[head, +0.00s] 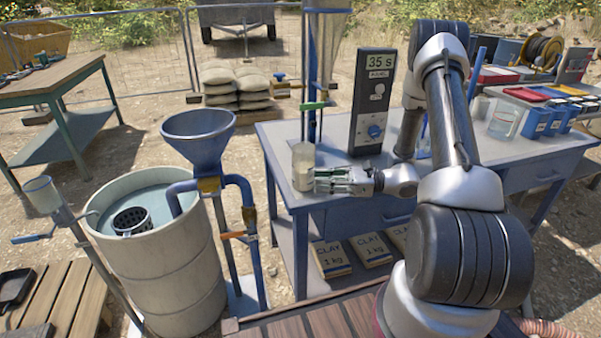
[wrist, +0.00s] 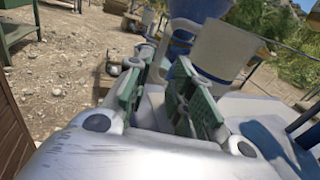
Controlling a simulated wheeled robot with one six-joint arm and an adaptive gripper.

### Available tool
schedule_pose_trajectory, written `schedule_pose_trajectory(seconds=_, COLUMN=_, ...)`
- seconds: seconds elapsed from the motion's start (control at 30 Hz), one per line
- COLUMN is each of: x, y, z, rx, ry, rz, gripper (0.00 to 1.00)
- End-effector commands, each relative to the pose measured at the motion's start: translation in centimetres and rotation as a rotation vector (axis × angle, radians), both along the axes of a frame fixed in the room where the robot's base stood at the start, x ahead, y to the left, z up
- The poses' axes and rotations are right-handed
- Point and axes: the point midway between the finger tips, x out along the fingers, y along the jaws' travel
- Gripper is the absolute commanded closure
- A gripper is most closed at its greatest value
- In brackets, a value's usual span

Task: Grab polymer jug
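A clear jug (head: 505,121) stands upright on the right part of the blue-grey bench, in front of a row of lidded bins; it is the likeliest polymer jug, though I can read no label on it. My gripper (head: 318,180) is far to its left, low over the bench's left end, with its fingers pointing left. A clear cylinder (head: 303,160) with pale contents stands close by the fingertips; I cannot tell if they touch. In the wrist view the green-padded fingers (wrist: 155,75) are apart, with no clearly held object between them.
A dark timer panel (head: 368,100) stands behind my gripper on the bench (head: 435,172). A funnel stand (head: 312,60) rises by the cylinder. A blue hopper (head: 198,135) and a mud tank (head: 165,260) stand left. Clay bags (head: 330,258) lie under the bench.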

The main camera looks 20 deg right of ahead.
Motion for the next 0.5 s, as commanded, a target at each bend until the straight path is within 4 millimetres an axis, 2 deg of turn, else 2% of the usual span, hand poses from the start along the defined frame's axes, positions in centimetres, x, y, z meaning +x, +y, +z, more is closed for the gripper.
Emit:
schedule_pose_trajectory(seconds=0.17, x=0.7, y=0.9, z=-0.6, rx=0.018, ry=0.01, rz=-0.021, gripper=0.77)
schedule_pose_trajectory(seconds=0.5, x=1.9, y=5.7, z=-0.5, rx=0.017, ry=0.011, rz=-0.017, gripper=0.77)
